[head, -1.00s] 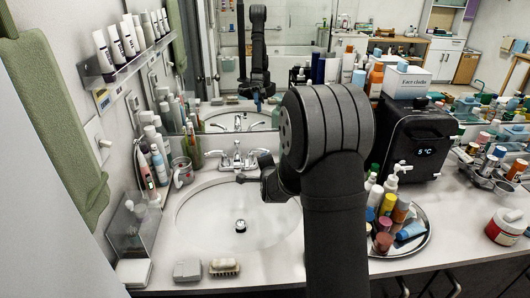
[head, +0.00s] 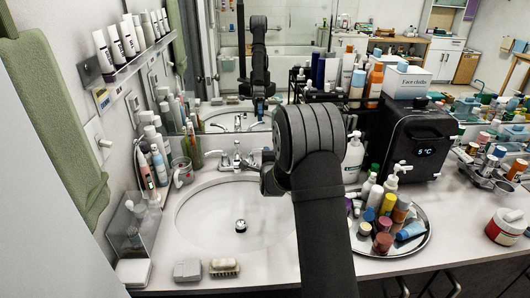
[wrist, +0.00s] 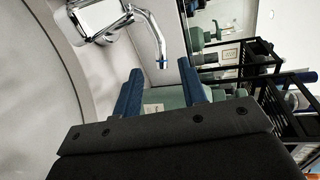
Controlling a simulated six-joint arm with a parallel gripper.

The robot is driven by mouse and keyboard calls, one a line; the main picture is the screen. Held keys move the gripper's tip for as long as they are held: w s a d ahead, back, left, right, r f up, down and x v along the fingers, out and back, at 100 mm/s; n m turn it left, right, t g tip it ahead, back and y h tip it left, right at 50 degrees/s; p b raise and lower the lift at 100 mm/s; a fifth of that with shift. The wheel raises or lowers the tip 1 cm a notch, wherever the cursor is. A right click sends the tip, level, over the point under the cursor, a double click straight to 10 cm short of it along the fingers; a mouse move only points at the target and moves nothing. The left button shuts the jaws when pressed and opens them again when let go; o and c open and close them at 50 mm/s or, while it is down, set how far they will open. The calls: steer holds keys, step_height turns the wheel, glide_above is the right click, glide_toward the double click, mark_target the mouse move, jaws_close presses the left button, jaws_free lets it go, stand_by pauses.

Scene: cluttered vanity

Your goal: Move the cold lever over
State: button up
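The chrome faucet (head: 238,158) stands behind the white basin (head: 205,213) in the head view; my arm is close to its right side. In the wrist view, the chrome cold lever (wrist: 149,28) reaches down from the upper left to a blue-marked tip. My gripper (wrist: 161,70) is open, its two blue fingers apart. The lever tip appears between the fingertips in that picture; I cannot tell whether it touches them. In the head view my arm hides most of the gripper and the lever's right end.
A round tray (head: 402,243) of small bottles and a white pump bottle (head: 353,158) stand right of my arm. A black box (head: 415,140) is behind the tray. In the wrist view a green bottle (wrist: 168,98) shows beyond the fingers. A soap dish (head: 188,269) and brush lie in front.

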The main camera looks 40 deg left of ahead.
steer(key=shift+x, duration=3.05)
jaws_close()
